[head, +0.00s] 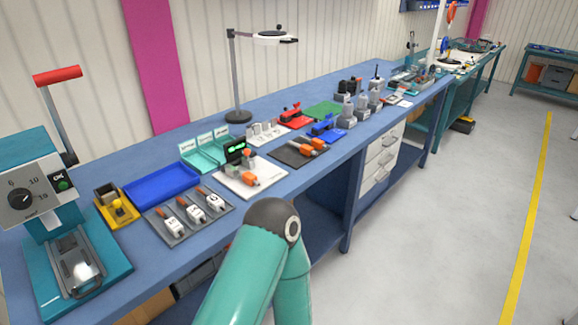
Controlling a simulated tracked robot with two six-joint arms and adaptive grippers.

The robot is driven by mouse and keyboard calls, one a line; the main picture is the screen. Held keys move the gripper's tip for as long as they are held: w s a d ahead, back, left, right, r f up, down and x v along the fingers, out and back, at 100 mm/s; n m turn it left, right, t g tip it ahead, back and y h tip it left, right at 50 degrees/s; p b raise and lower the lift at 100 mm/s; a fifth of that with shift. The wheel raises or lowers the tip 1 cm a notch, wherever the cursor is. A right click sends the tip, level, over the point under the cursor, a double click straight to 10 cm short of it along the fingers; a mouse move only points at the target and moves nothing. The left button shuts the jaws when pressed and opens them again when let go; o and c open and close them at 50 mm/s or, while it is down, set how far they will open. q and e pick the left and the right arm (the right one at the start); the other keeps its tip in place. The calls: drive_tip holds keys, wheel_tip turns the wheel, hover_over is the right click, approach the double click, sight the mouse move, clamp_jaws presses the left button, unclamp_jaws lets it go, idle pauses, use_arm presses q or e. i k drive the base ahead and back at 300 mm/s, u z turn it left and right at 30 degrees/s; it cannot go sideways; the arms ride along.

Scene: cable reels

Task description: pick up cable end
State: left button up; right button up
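I cannot make out a cable end for certain in the head view. At the far end of the bench, an orange round item (451,11) that may be a reel hangs high beside a white post, and a small blue round item (444,44) is below it; both are too small to tell details. Orange parts (250,180) lie on a white board (232,184), and more orange parts (312,146) lie on a dark mat (286,153). Only a teal arm link of mine shows at the bottom centre. Neither of my grippers is in view.
A long blue bench (180,262) runs along the wall. On it are a press with a red handle (57,76), a blue tray (160,187), a grey tool tray (164,231) and a lamp (238,116). Grey floor (450,220) is clear on the right, with a yellow line (530,215).

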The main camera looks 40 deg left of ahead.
sight(251, 179)
drive_tip(key=u, duration=0.4)
drive_tip(key=i, duration=1.15)
drive_tip(key=u, duration=0.85)
drive_tip(key=k, duration=0.7)
drive_tip(key=u, duration=0.2)
drive_tip(key=i, duration=0.8)
drive_tip(key=z, duration=0.05)
